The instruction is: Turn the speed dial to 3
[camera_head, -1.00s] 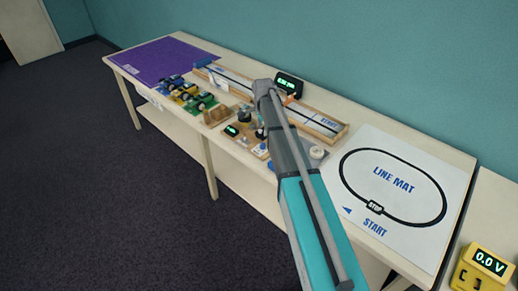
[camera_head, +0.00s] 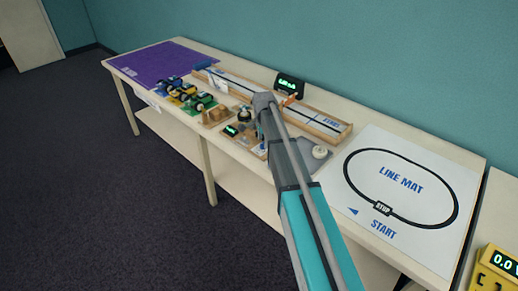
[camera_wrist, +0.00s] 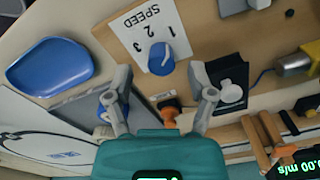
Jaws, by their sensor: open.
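The speed dial (camera_wrist: 161,60) is a round blue knob on a white card marked SPEED with 1, 2 and 3. The card (camera_wrist: 128,35) is on a tan wooden board (camera_wrist: 210,48). I cannot tell for sure which number the dial points at. My gripper (camera_wrist: 160,88) is open in the wrist view. Its two grey fingers stand apart, with the dial ahead between and just beyond their tips, apparently not touched. In the head view my arm hides the dial and most of the gripper.
Beside the card are a blue tray (camera_wrist: 50,66) and a black block with a white round part (camera_wrist: 231,92). A wooden track (camera_head: 320,124), toy cars (camera_head: 180,92) and a line mat (camera_head: 405,205) share the table.

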